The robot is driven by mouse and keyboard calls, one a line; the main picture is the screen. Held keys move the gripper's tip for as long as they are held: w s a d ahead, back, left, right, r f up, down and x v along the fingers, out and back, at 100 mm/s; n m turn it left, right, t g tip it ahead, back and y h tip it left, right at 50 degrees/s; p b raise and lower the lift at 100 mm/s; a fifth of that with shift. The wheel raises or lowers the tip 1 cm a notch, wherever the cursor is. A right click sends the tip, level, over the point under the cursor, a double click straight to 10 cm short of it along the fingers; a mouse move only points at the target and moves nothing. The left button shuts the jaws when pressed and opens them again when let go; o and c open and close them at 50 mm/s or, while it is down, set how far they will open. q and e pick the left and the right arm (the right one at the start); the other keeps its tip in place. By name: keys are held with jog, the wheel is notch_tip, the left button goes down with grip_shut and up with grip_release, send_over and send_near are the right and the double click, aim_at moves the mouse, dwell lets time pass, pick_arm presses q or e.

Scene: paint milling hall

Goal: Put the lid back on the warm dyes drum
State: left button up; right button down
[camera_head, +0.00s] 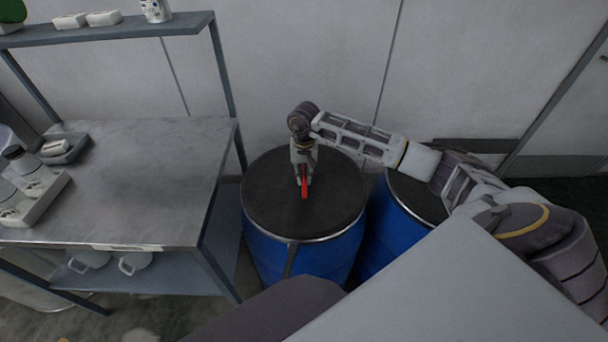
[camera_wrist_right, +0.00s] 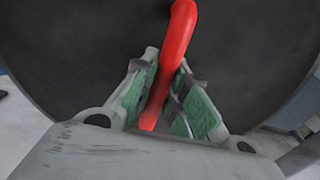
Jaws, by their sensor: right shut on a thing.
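A black round lid (camera_head: 270,205) with a red handle (camera_head: 304,188) lies over the top of the left blue drum (camera_head: 320,257). The lid looks level with the drum's metal rim; I cannot tell whether it is fully seated. My right gripper (camera_head: 303,177) points down at the middle of the lid and is shut on the red handle. In the right wrist view the red handle (camera_wrist_right: 178,42) runs between the green finger pads, with the black lid (camera_wrist_right: 80,50) behind it. No drum label is readable. My left gripper is not in view.
A second blue drum (camera_head: 377,240) with a dark top stands close on the right, partly under my right arm. A metal table (camera_head: 130,205) with bottles and trays stands on the left, with a shelf (camera_head: 110,29) above. A wall is behind.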

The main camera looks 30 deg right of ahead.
jog(key=shift+f, duration=0.2)
jog(key=c, duration=1.4)
grip_release()
jog(key=shift+o, duration=0.2)
jog(key=shift+f, duration=0.1)
jog(key=shift+r, duration=4.05)
jog(key=shift+r, duration=0.15)
